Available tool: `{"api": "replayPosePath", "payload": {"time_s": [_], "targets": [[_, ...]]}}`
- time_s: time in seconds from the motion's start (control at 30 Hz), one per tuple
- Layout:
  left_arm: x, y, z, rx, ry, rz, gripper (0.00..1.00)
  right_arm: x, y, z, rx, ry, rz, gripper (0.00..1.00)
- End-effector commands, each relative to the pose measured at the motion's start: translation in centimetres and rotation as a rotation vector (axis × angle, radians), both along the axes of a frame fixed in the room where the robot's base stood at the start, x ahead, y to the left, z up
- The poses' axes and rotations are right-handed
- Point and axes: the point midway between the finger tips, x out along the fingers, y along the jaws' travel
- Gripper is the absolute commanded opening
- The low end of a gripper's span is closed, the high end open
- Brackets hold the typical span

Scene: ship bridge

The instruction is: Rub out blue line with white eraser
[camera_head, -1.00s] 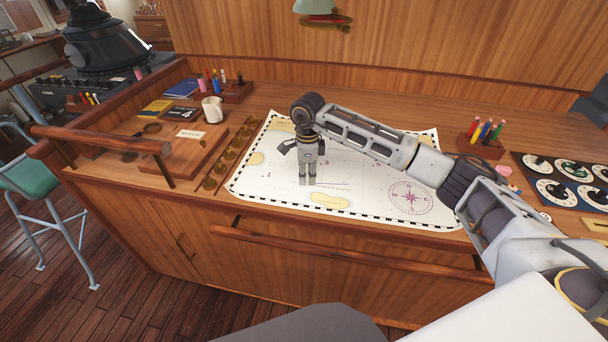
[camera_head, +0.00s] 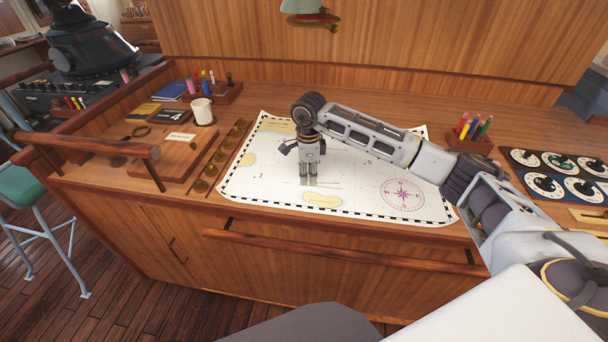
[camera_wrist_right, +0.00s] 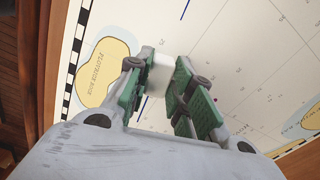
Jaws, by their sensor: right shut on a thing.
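The white eraser (camera_wrist_right: 161,73) is between the green-padded fingers of my right gripper (camera_wrist_right: 163,90) in the right wrist view, close over the chart. The gripper is shut on it. A blue line (camera_wrist_right: 145,104) shows on the chart beside the eraser, and another blue stretch (camera_wrist_right: 186,9) lies beyond it; the part between is hidden by the eraser and fingers. In the head view my right gripper (camera_head: 308,183) points straight down at the middle of the chart (camera_head: 262,190). The eraser is too small to make out there. My left gripper is out of view.
A holder of coloured pens (camera_head: 470,144) and a dial panel (camera_head: 556,176) stand right of the chart. A mug (camera_head: 202,111), a row of brass pieces (camera_head: 221,155) and a wooden box (camera_head: 181,155) are on the left. A wooden rail (camera_head: 340,253) runs along the front.

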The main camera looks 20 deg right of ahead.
Motion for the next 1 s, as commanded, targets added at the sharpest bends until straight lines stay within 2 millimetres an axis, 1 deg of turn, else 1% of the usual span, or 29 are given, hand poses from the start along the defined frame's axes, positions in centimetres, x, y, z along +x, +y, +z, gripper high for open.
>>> {"api": "replayPosePath", "payload": {"time_s": [0.03,0.13,0.63,1.0], "targets": [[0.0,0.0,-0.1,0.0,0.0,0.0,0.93,-0.1,-0.4,-0.1,-0.003,0.002,-0.002,0.04],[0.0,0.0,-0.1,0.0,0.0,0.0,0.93,-0.3,-0.7,-0.1,-0.003,0.002,-0.001,0.04],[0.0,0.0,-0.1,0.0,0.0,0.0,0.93,-0.5,-1.0,-0.1,-0.001,0.003,-0.001,0.04],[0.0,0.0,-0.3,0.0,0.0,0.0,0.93,-1.2,-2.7,-0.2,-0.002,0.004,-0.003,0.04]]}}
